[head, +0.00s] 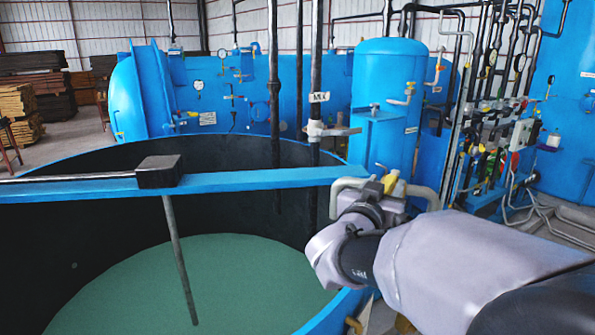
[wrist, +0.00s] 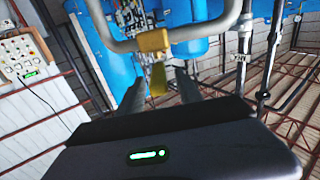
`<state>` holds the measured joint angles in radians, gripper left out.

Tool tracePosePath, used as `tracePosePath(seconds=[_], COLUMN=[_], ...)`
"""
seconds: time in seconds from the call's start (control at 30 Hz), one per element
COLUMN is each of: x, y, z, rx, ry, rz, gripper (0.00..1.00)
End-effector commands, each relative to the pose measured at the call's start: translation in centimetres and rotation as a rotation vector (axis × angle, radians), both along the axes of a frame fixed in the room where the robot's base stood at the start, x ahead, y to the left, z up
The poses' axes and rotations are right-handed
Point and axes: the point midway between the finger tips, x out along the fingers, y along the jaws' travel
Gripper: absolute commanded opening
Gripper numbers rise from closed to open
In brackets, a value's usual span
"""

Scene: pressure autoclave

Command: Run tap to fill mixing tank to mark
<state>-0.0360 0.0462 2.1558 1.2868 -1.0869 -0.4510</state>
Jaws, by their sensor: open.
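The mixing tank (head: 60,172) is a large round open vat with a blue rim and dark inner wall. Green liquid (head: 225,280) lies low in it. A grey rod (head: 178,255) hangs from a black block on the beam, its lower end over the liquid; I cannot make out a mark. The tap is a bent grey pipe (head: 345,186) with a yellow handle (head: 390,181) at the rim. In the wrist view the yellow handle (wrist: 158,84) sits between the fingers of my gripper (wrist: 160,75), which is open. Contact is unclear. No water stream shows.
A blue beam (head: 250,179) crosses the tank top. A dark vertical pipe labelled MIX (head: 319,97) with a valve lever (head: 332,131) stands behind it. A blue cylinder (head: 388,85) and dense pipework (head: 490,130) crowd the right. Open floor lies far left.

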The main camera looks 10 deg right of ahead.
Motion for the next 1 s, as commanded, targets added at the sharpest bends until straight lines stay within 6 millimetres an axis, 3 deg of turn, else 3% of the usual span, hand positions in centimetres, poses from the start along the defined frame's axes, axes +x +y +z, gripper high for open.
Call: tracePosePath(seconds=[0.1, 0.3, 0.63, 0.83, 1.0], x=[1.7, 3.5, 3.8, 3.8, 3.8], y=[-1.6, -2.9, -3.2, -3.1, -3.1], z=[0.0, 0.1, 0.0, 0.0, 0.0], rx=[0.001, 0.000, 0.001, 0.001, 0.001], ry=[0.000, -0.001, -0.001, -0.002, -0.002], rz=[-0.003, 0.000, 0.001, 0.001, 0.001], gripper=[0.42, 0.42, 0.42, 0.03, 0.00])
